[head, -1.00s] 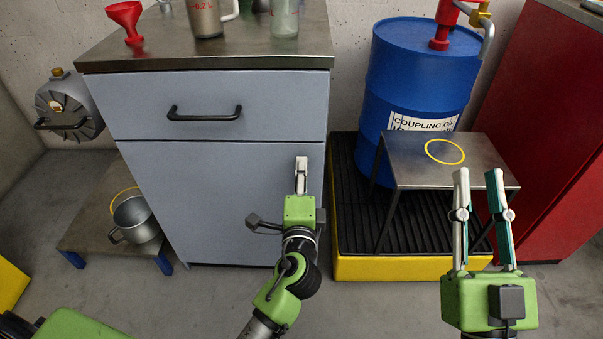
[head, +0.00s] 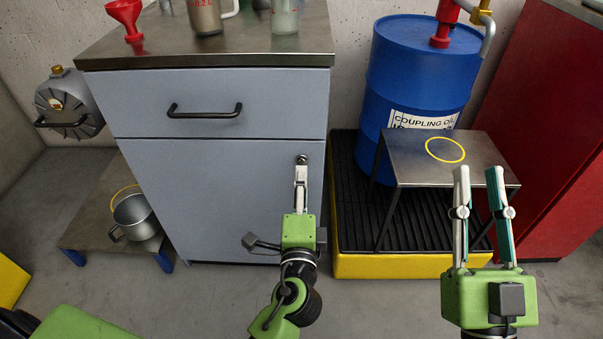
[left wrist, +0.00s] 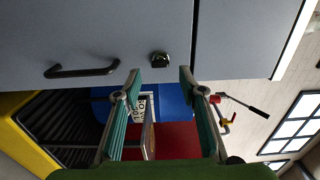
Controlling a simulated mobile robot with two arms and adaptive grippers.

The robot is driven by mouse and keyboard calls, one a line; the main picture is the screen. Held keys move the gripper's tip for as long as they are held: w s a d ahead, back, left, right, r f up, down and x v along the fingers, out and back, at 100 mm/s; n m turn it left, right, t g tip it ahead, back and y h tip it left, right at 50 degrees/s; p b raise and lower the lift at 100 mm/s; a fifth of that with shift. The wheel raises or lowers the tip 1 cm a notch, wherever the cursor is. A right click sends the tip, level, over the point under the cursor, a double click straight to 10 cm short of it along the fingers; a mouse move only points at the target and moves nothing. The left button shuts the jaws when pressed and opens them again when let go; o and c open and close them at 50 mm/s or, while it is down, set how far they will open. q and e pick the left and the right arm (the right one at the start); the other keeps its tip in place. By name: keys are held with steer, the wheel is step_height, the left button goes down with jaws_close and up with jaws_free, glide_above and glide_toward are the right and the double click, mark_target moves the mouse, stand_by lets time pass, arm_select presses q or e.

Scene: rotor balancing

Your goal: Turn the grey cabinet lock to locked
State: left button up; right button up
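The grey cabinet (head: 215,195) stands in front of me, its door and drawer shut. Its small round lock (head: 302,159) sits at the door's upper right corner. The lock also shows in the left wrist view (left wrist: 159,60), dark with a metallic face; I cannot tell which way it is turned. My left gripper (head: 301,170) is just below the lock in the head view. In the left wrist view its fingers (left wrist: 160,76) are spread and empty, with the lock beyond the gap, apart from them. My right gripper (head: 477,170) is open and empty, far right of the cabinet.
A dark door handle (left wrist: 82,70) shows in the left wrist view. The drawer handle (head: 205,112) is above. A blue drum (head: 415,75) and a small metal table (head: 440,175) stand on a yellow-edged tray (head: 390,266) right of the cabinet. Floor is free in front.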

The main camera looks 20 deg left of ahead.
arm_select(q)
steer(key=v, duration=0.7)
stand_by(0.3)
